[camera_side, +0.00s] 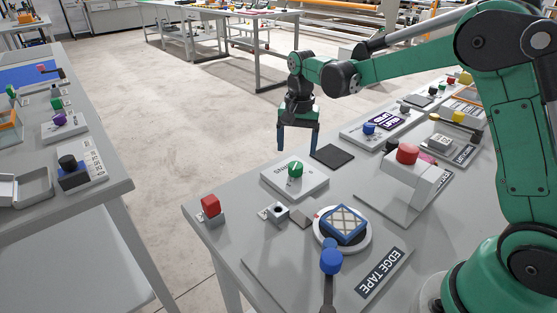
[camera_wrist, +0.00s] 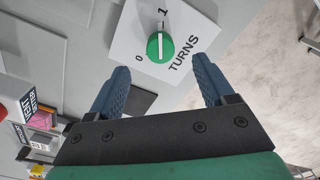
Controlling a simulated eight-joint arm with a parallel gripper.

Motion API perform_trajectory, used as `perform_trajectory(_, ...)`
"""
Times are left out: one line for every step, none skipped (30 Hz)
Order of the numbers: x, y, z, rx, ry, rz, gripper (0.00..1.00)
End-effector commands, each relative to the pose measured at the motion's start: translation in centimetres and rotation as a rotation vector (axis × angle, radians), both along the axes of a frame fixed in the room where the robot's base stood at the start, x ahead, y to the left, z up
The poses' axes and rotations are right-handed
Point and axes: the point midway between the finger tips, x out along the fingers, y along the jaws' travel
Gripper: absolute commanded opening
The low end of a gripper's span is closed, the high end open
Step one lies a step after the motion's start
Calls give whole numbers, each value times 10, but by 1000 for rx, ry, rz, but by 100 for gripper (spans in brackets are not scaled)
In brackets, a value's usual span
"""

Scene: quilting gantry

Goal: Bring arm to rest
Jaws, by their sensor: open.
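My gripper (camera_side: 298,138) hangs above the far left edge of the grey bench, pointing down, with its two blue fingers apart and nothing between them. In the wrist view my gripper (camera_wrist: 163,85) shows its fingers spread to either side. The green knob (camera_side: 295,169) on a white plate marked TURNS stands below my gripper, clear of the fingers. In the wrist view the knob (camera_wrist: 160,46) lies beyond the fingertips, its white line near the 1.
A red block (camera_side: 210,206), a round turntable with a blue patterned patch (camera_side: 344,224), a blue-knobbed lever (camera_side: 331,262) and a red button (camera_side: 407,154) stand on the bench. A dark pad (camera_side: 332,155) lies right of my gripper. Another table (camera_side: 120,186) stands left across open floor.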

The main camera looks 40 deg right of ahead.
Motion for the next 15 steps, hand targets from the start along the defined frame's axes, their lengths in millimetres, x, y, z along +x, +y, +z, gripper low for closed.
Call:
perform_trajectory(-4,3,7,-2,-18,27,75)
perform_trajectory(-7,4,12,-6,-34,51,75)
perform_trajectory(-12,7,20,-10,-59,87,75)
perform_trajectory(-17,9,26,-15,-80,119,75)
perform_trajectory(-22,11,32,-21,-103,154,75)
perform_trajectory(-30,15,40,-30,-136,203,75)
perform_trajectory(-36,17,45,-37,-160,241,75)
perform_trajectory(-42,20,50,-46,-186,279,75)
perform_trajectory(-50,23,56,-58,-219,328,75)
perform_trajectory(-57,25,59,-69,-243,365,75)
perform_trajectory(-63,27,62,-80,-267,402,75)
perform_trajectory(-72,30,66,-95,-299,452,75)
perform_trajectory(-79,32,67,-108,-323,489,75)
perform_trajectory(-85,34,68,-121,-347,525,75)
perform_trajectory(-94,36,69,-139,-378,571,75)
